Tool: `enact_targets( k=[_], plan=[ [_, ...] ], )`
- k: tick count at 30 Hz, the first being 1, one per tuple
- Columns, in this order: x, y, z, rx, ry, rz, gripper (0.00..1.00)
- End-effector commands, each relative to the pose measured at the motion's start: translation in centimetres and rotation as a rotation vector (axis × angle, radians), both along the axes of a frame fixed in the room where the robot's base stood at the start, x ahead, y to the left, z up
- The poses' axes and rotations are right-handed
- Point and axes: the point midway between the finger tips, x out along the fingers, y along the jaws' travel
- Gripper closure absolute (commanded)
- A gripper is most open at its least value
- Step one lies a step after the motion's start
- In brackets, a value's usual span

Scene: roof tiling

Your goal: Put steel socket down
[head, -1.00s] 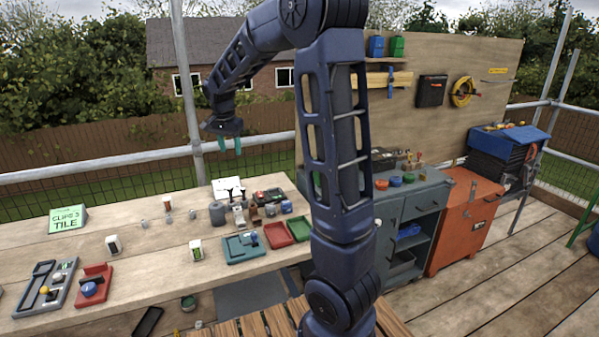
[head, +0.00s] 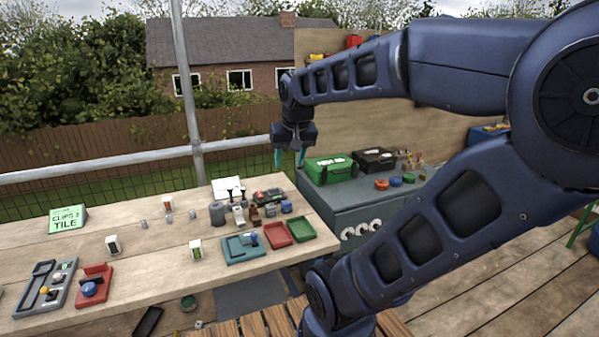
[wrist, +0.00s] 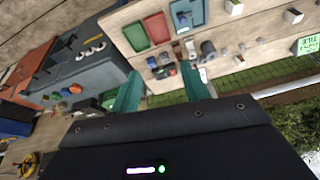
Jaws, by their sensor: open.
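My gripper (head: 289,158) is open, with teal fingers apart and nothing between them. In the head view it hangs in front of the fence, near the bench's far right corner and left of the green case. The wrist view shows both fingers (wrist: 160,76) spread, with the bench beyond them. Small grey metal pieces stand on the bench, one at the left (head: 143,224) and one at the right (head: 192,214). They are too small to tell which, if any, is the steel socket. A larger grey cylinder (head: 217,213) stands farther right.
The wooden bench (head: 140,270) holds a teal tray (head: 236,250), a red tray (head: 277,235), a green tray (head: 300,229) and a green sign (head: 67,219). A grey cabinet (head: 350,205) carries a green case (head: 330,170). A scaffold pole (head: 187,110) rises behind the bench.

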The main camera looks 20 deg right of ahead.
Motion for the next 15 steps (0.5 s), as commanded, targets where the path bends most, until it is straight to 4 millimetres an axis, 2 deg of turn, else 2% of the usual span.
enact_targets(
  k=[3,6,10,15],
  plan=[
    [-2.7,-0.4,-0.7,-0.024,-0.026,0.048,0.54],
    [-4.1,-0.6,-1.3,-0.044,-0.038,0.081,0.54],
    [-5.0,-0.7,-1.7,-0.056,-0.046,0.104,0.54],
    [-5.2,-0.7,-1.8,-0.059,-0.048,0.112,0.54]
  ],
)
